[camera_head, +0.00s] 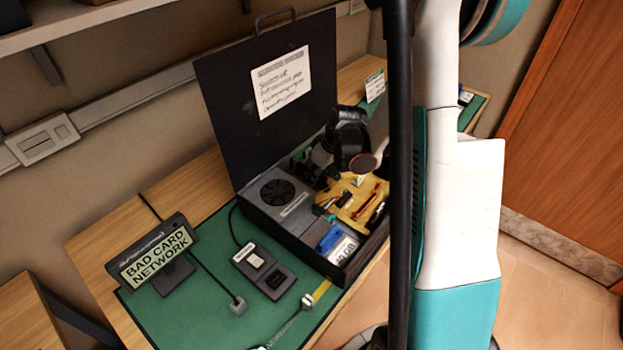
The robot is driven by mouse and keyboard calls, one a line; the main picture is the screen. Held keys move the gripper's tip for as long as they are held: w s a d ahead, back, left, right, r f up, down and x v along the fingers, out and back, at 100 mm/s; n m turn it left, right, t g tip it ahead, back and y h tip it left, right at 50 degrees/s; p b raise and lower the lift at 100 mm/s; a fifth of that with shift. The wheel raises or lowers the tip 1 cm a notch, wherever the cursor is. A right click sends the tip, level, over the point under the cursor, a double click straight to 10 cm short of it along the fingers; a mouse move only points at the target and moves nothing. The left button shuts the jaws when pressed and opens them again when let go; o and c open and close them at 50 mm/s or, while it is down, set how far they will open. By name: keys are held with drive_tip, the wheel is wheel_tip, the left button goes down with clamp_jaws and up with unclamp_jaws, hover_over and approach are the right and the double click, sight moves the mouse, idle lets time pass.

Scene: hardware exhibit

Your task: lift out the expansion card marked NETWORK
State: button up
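A black case (284,228) stands open on the green mat, its lid (220,100) raised at the back. A small display (157,255) to its left reads "BAD CARD NETWORK". Green board-like parts (303,168) show at the back of the case, partly behind my gripper. I cannot read a NETWORK mark on any of them. My gripper (352,158) is dark and sits over the back right of the case interior. Its fingers overlap the parts behind, and the arm hides some of them. I cannot tell whether it is open or holds anything.
A switch box (263,270), a cable plug (238,305) and a metal tool (300,311) lie on the mat (190,318). My arm blocks the right side.

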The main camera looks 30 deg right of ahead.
clamp_jaws()
drive_tip(key=shift+r, duration=0.15)
wheel_tip(320, 180, up, 20)
drive_tip(key=p, duration=0.6)
drive_tip(key=shift+p, duration=0.4)
drive_tip(key=shift+f, duration=0.2)
